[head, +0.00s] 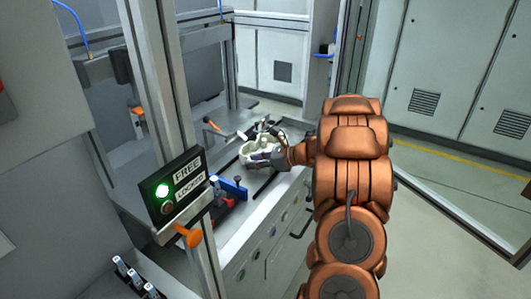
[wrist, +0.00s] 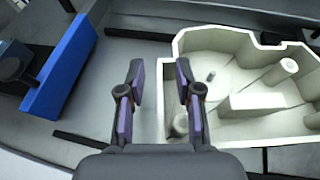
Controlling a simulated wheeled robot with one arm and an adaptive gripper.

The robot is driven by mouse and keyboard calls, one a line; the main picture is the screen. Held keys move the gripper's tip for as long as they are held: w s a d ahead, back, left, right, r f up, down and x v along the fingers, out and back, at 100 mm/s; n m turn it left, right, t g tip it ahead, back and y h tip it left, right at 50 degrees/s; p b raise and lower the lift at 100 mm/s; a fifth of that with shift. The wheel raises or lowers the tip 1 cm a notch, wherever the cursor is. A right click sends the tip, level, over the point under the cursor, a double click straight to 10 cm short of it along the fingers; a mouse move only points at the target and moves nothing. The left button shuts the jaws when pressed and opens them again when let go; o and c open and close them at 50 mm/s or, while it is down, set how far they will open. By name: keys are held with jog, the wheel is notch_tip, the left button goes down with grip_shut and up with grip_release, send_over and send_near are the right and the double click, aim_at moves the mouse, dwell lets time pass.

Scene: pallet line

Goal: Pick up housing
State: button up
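The housing (head: 256,148) is a cream, open-topped casting with inner walls and posts. It sits on the grey workbench in the head view. In the wrist view the housing (wrist: 262,102) fills the right half. My gripper (wrist: 160,75) is open, with a finger on each side of the housing's left wall. The left finger is outside, over the bare bench, and the right finger is at the inner side. I cannot tell whether either finger touches the wall. In the head view my gripper (head: 264,159) is at the housing's near side and partly hides it.
A blue block (wrist: 60,65) stands left of my gripper on the bench (wrist: 95,100). Dark strips lie on the bench near the housing. A post with a green-lit FREE/LOCKED box (head: 180,187) stands at the left. Grey cabinets (head: 440,60) stand behind, with open floor at right.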

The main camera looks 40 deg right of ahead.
jog(key=shift+c, duration=0.3)
grip_shut()
jog(key=shift+r, duration=0.15)
dwell(0.3)
